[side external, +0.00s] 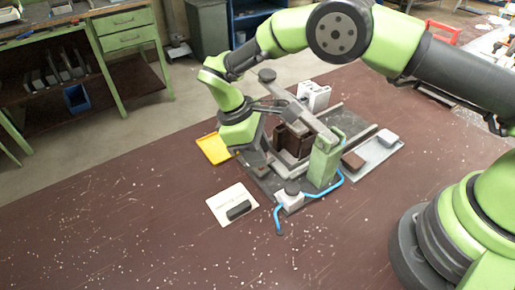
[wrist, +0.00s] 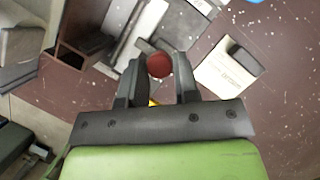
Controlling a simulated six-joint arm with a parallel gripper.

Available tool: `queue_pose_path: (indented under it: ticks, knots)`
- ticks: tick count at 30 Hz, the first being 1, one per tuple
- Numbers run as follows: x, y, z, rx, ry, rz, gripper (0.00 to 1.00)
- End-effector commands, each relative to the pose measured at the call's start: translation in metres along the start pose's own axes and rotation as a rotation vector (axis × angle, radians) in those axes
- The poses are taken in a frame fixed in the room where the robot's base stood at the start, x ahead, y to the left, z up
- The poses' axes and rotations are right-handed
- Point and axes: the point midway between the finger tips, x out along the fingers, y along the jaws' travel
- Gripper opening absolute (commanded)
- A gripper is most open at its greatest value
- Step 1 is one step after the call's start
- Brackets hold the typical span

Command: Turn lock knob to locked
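A round dull red knob (wrist: 159,65), which I take to be the lock knob, shows between my fingertips in the wrist view. My gripper (wrist: 160,72) has its two dark fingers apart, one on each side of the knob. In the side view my gripper (side external: 257,160) points down at the left end of the clamp fixture, and the knob is hidden there. The fixture's grey base plate (side external: 262,183) carries dark brown blocks (side external: 293,138). Any locked marking is not readable.
A cream card (side external: 226,198) with a black block (side external: 238,210) lies in front of the fixture. A yellow tray (side external: 213,148) is left of it. A green upright (side external: 325,160) and a blue hose (side external: 322,193) stand nearby. The brown table's front left is clear.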

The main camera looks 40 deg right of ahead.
Motion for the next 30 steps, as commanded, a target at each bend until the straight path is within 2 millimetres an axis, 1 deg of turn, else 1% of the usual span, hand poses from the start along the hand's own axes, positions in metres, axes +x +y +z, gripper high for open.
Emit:
queue_pose_path:
  ticks: [1,2,3,10,13,17,22,27,30]
  knots:
    - [0.0,0.0,0.0,0.0,0.0,0.0,0.41]
    - [0.0,0.0,0.0,0.0,0.0,0.0,0.47]
    - [0.0,0.0,0.0,0.0,0.0,0.0,0.52]
    - [0.0,0.0,0.0,-0.002,0.0,0.001,0.52]
    - [-0.005,0.0,-0.001,-0.001,0.002,0.002,0.52]
    - [-0.022,0.0,-0.001,-0.001,0.005,0.003,0.52]
    - [-0.051,0.0,-0.001,0.0,0.005,0.002,0.52]
    - [-0.067,0.001,-0.001,-0.002,0.001,0.004,0.52]
    - [-0.072,0.0,0.0,-0.002,0.001,0.002,0.52]
